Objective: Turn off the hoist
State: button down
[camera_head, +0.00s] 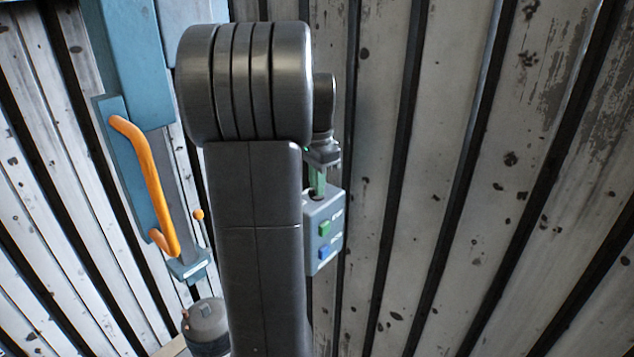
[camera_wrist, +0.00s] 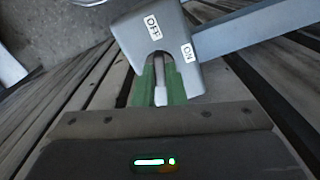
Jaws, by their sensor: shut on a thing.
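The grey hoist control box (camera_head: 323,232) is mounted by the slatted wall, just right of my arm. Its front has a green button and a blue button, with small labels too blurred to read. In the wrist view the box (camera_wrist: 195,20) has an OFF label and an ON label beside a dark slot. A pale switch lever (camera_wrist: 161,95) comes out of this slot. My gripper (camera_head: 317,181) is at the top of the box. Its green fingers (camera_wrist: 158,84) are shut around the lever. I cannot tell which label the lever is set to.
A blue panel (camera_head: 135,60) with an orange handle (camera_head: 148,180) stands at the left, with a small orange knob (camera_head: 198,214) beside it. A grey rounded object (camera_head: 207,322) is below. My arm hides the middle. The slatted wall (camera_head: 500,180) at the right is clear.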

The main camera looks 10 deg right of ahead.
jog(key=shift+r+n+p, duration=0.15)
jog(key=shift+n+p, duration=0.5)
jog(key=shift+n, duration=0.25)
jog(key=shift+n+p, duration=0.35)
jog(key=shift+n, duration=0.65)
jog(key=c, duration=1.5)
grip_release()
notch_tip(320, 180, up, 14)
jog(key=shift+f+b, duration=0.25)
jog(key=shift+b, duration=0.05)
